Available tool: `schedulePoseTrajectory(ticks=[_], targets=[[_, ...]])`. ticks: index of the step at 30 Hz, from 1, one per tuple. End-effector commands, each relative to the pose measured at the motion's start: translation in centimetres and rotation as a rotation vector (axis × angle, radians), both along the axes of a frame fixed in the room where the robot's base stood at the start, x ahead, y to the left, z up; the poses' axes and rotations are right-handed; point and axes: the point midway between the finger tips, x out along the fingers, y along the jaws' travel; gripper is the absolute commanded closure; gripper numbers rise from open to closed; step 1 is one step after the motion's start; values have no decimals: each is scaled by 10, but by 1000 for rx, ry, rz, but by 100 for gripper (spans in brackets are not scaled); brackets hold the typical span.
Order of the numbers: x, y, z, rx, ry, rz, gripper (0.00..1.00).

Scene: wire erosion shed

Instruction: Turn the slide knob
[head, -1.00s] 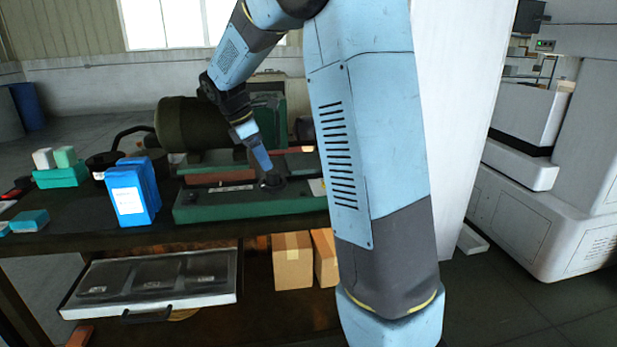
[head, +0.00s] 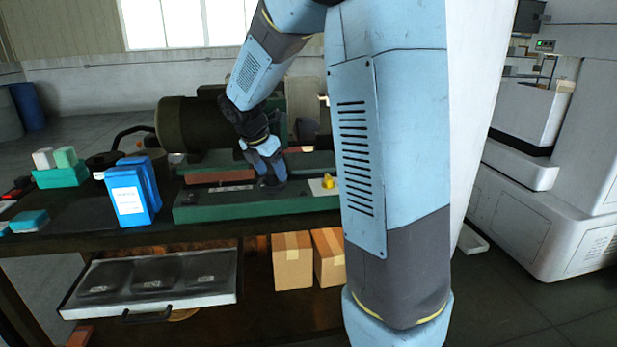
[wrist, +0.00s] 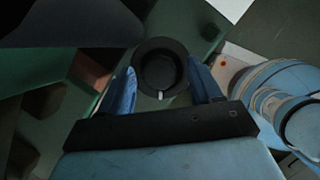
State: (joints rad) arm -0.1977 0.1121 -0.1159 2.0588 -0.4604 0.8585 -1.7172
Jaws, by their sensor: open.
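A black round knob (wrist: 161,62) with a dark recessed centre and a small white mark at its near rim shows in the wrist view. It sits on the long green machine bed (head: 215,205) on the bench. My gripper (wrist: 163,80) is open, with one blue finger on the knob's left and one on its right. I cannot tell whether either finger touches it. In the head view my gripper (head: 270,180) points down at the bed and hides most of the knob.
A yellow knob (head: 328,182) on a pale plate stands right of my gripper. A dark green motor housing (head: 190,124) is behind. A blue labelled box (head: 128,193) and teal blocks (head: 62,177) stand left. An open drawer (head: 155,280) juts out below.

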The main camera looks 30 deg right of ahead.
Motion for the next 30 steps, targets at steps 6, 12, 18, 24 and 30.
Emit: schedulePoseTrajectory(ticks=[6, 12, 18, 24, 30], targets=[[-5, 13, 36, 1, -7, -5, 36], [-11, 24, 66, 2, -7, -6, 36], [-17, 35, 96, 1, -6, -7, 36], [-23, 46, 125, 1, -5, -7, 36], [-50, 39, 132, 72, -76, -165, 36]])
